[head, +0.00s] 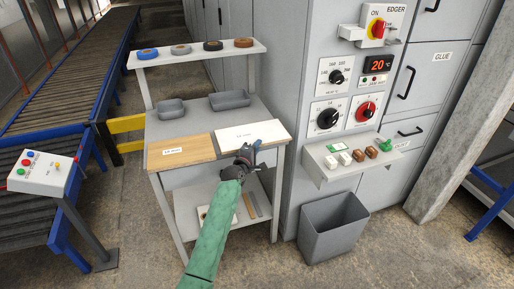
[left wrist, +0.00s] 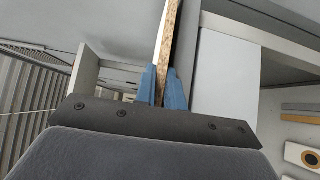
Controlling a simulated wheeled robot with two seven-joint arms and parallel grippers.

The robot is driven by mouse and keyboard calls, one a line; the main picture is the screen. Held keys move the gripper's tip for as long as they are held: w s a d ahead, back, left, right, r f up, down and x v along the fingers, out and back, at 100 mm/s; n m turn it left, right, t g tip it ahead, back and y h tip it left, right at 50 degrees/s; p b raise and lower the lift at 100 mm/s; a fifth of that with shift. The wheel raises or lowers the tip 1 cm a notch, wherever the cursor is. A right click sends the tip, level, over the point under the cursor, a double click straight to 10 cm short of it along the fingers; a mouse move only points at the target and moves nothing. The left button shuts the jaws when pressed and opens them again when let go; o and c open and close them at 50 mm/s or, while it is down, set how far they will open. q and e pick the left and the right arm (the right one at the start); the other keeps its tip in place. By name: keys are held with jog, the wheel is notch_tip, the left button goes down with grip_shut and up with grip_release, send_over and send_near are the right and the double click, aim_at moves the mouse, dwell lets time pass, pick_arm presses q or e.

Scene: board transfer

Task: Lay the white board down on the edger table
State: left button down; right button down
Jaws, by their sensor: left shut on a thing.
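The white board (head: 252,136) is over the right half of the grey edger table (head: 205,109), level or nearly so, next to a brown wood-coloured board (head: 181,151) on the left half. My left gripper (head: 249,151) is at its front edge. In the left wrist view the blue fingers (left wrist: 166,88) are shut on the board, whose speckled core edge (left wrist: 168,45) shows between them. I cannot tell whether its underside touches the table top. My right gripper is not in view.
Two grey trays (head: 171,109) (head: 230,100) sit at the back of the table, under a shelf (head: 196,54) with several tape rolls. A grey bin (head: 333,227) and the control cabinet (head: 321,75) stand on the right. A roller conveyor (head: 68,75) runs on the left.

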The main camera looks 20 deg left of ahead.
pick_arm(q)
jog(key=shift+f, duration=0.35)
